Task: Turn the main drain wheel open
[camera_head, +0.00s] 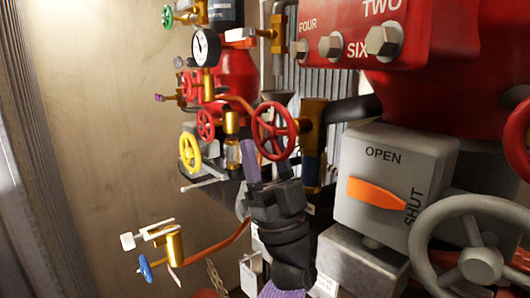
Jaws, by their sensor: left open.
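A red spoked handwheel (275,131) sits on a brass valve (313,125) on a black pipe, near the middle of the head view. I see no readable label naming it as the main drain wheel. My left gripper (265,162) is just below this wheel, fingers pointing up. It is open, with one purple finger at the lower left of the rim and the other close under the rim. I cannot tell whether either finger touches the wheel. The jaws seem to hold nothing. My right gripper is not in view.
A yellow wheel (190,153), smaller red wheel (206,125), gauge (206,47) and blue-handled valve (145,268) are at left.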

